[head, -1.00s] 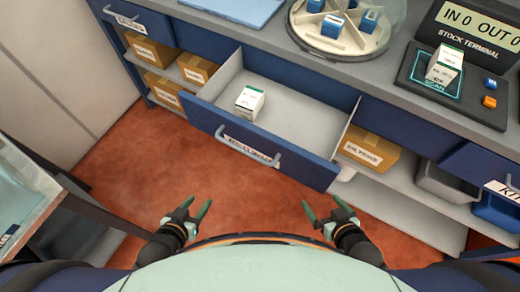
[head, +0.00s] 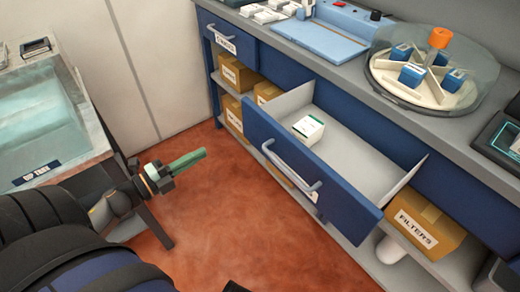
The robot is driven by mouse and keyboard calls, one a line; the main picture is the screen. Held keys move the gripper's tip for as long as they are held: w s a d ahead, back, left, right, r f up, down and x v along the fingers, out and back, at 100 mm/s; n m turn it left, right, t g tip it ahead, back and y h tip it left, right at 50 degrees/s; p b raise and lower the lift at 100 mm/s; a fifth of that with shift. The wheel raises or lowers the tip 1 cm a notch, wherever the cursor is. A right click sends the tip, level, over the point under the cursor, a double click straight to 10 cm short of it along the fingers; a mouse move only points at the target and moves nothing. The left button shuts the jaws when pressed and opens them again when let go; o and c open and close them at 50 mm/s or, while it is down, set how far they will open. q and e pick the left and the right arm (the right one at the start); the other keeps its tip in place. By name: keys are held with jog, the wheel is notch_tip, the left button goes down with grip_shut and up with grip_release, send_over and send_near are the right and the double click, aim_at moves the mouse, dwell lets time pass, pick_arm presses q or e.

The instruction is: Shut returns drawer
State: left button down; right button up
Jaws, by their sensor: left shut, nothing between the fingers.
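The returns drawer (head: 345,198) is pulled out of the blue counter, with its bar handle (head: 292,168) on the front. Its label is mostly hidden by the handle and angle. A small white box with a green edge (head: 308,130) stands inside the drawer, toward its left end. My left gripper (head: 188,159) is shut and empty, held above the floor to the left of the drawer front and apart from it. My right gripper is out of view.
A carousel (head: 415,75) under a clear cover and a blue tray (head: 318,38) are on the counter. Cardboard boxes, one labelled FILTERS (head: 428,222), sit on the shelf below. A side table (head: 92,138) stands at left. The red floor (head: 240,215) before the drawer is clear.

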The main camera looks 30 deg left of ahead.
pick_arm(q)
jog(key=m, duration=0.1)
send_near(251, 127)
jog(key=shift+h, duration=0.3)
jog(key=x, duration=0.7)
jog(key=shift+a+f, duration=0.15)
jog(key=shift+a, duration=0.05)
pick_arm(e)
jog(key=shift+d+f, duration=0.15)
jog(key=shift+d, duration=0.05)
pick_arm(q)
jog(key=shift+w, duration=0.1)
